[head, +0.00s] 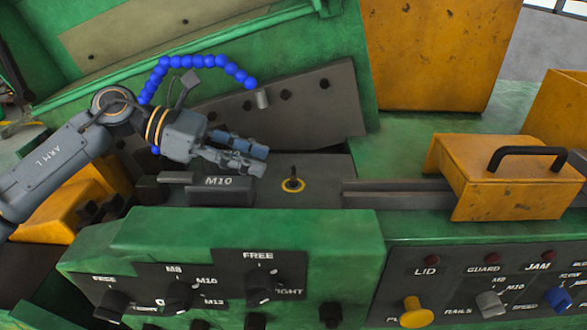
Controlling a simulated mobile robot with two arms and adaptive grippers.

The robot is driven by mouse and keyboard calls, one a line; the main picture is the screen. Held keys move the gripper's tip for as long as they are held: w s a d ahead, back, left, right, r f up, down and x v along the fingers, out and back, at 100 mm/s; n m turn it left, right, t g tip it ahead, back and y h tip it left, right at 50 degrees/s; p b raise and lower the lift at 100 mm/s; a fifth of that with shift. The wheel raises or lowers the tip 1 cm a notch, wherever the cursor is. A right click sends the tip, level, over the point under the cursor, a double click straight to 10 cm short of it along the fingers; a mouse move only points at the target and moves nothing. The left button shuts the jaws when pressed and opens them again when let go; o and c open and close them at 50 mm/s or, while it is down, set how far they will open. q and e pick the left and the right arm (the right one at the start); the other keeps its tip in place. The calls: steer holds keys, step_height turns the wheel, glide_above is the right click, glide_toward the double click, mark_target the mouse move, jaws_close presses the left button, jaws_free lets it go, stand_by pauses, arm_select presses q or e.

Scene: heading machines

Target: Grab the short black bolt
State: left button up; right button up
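My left gripper (266,161) reaches in from the left above the dark machine bed. Its two grey fingers point right and lie a little apart, with nothing visible between them. A small dark upright pin (293,181) stands in a yellow ring on the dark plate, just right of and below the fingertips in the picture; I cannot tell whether it is the short black bolt. Several black bolt heads, one of them here (285,95), sit in the sloping dark plate behind the gripper. My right gripper is not in view.
A dark block marked M10 (219,190) lies under the gripper. A blue segmented hose (195,61) arches behind it. Dark rails (390,193) run right to a yellow cover (505,180) with a black handle. A green front panel with knobs (180,294) stands nearest.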

mark_target(294, 167)
arm_select(q)
steer(key=shift+x, duration=1.25)
steer(key=shift+w+d+p, duration=0.15)
steer(key=shift+w+p, duration=0.05)
steer(key=shift+p, duration=0.1)
steer(key=shift+d+f+p, duration=0.1)
steer(key=shift+d+p, duration=0.2)
steer(key=p+x, duration=0.2)
steer(key=x, duration=0.1)
steer(key=shift+w+d, duration=0.1)
steer(key=shift+d, duration=0.2)
steer(key=shift+d+f, duration=0.2)
steer(key=shift+d, duration=0.15)
steer(key=shift+d+f, duration=0.1)
steer(key=shift+f, duration=0.05)
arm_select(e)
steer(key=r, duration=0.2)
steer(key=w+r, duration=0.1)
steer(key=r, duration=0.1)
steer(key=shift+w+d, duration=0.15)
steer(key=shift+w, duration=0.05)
arm_select(q)
jaws_close()
